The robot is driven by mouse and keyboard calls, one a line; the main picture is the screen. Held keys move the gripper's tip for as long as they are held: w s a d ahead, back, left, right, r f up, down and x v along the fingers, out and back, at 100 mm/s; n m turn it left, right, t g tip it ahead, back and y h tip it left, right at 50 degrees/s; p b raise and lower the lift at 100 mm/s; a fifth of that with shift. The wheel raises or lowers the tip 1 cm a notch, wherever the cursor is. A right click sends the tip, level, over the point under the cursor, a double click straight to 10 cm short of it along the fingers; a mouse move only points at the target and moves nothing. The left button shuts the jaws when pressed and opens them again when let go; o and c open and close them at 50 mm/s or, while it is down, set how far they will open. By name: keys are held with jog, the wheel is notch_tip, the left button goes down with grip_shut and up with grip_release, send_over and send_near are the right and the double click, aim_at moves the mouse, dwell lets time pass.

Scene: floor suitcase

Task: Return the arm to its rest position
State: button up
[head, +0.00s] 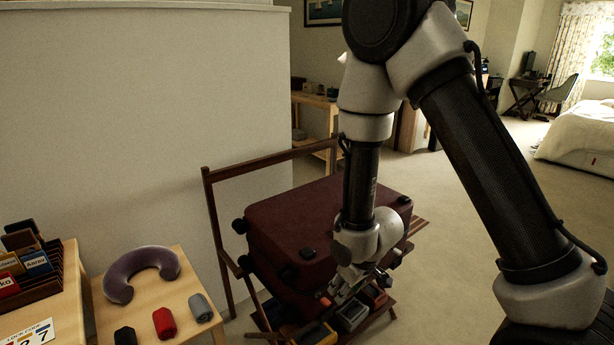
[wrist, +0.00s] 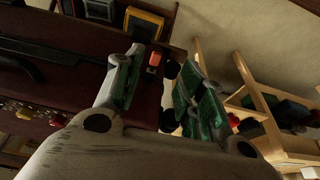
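My gripper (head: 345,285) hangs low in front of the dark red suitcase (head: 290,225), with my arm bent down over the scene from the upper right. In the wrist view my gripper (wrist: 165,62) has its two green-padded fingers apart, and nothing is held between them. The suitcase (wrist: 70,82) shows behind the fingers, with an orange piece (wrist: 154,61) seen in the gap. The suitcase appears shut and rests on a dark wooden rack (head: 212,210). My arm hides part of the suitcase's right side.
Several small bins, one of them grey (head: 352,315), sit below the suitcase. At left a light wooden table (head: 185,278) holds a purple neck pillow (head: 139,272) and rolled cloths (head: 164,322). A white half-wall (head: 140,110) stands behind. Carpet is clear at right (head: 450,220).

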jog(key=s+d+g+h, duration=0.2)
jog(key=s+d, duration=0.1)
jog(key=s, duration=0.2)
jog(key=s+d+r+m+t, duration=0.1)
jog(key=s+d+r+m, duration=0.1)
jog(key=d+r, duration=0.5)
jog(key=s+d+r+m+t, duration=0.1)
jog(key=s+d+r, duration=0.4)
jog(key=r, duration=1.1)
jog(key=s+d+r+m+t, duration=0.1)
jog(key=s+d+r+m, duration=0.2)
jog(key=d+r, duration=0.6)
notch_tip(320, 180, up, 3)
jog(key=shift+s+r+m, duration=0.1)
jog(key=shift+s+m, duration=0.3)
jog(key=shift+m, duration=0.2)
